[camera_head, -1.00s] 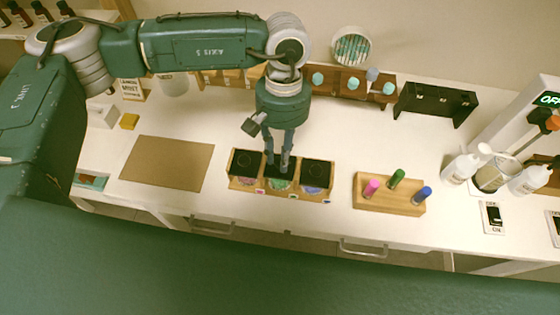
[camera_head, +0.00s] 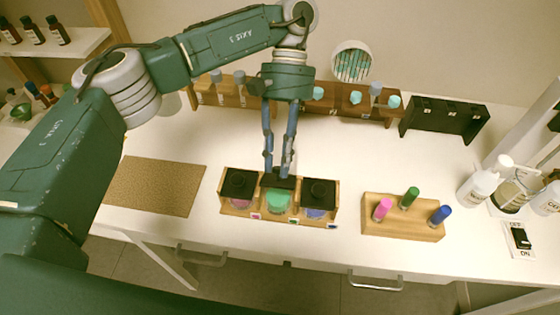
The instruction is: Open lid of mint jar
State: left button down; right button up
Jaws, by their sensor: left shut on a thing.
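The mint jar (camera_head: 279,202) is the middle of three jars in a wooden rack (camera_head: 240,214) at the front of the counter. Its green inside shows from above. My left gripper (camera_head: 278,173) comes down over it, shut on its black lid (camera_head: 284,183). The lid is at the jar's back edge, seen as a thin dark strip; I cannot tell whether it still touches the jar. The left jar (camera_head: 238,186) and right jar (camera_head: 318,193) have black lids on. My right gripper is not in view.
A wooden block (camera_head: 385,229) with pink, green and blue capped vials stands to the right. A brown mat (camera_head: 155,186) lies left. White pump bottles (camera_head: 480,185) stand far right. A bottle rack (camera_head: 340,107) and black stand (camera_head: 445,117) line the back.

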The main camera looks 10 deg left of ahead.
pick_arm(q)
jog(key=shift+r, duration=0.1)
jog(key=c, duration=1.5)
grip_release()
jog(key=shift+v, duration=3.75)
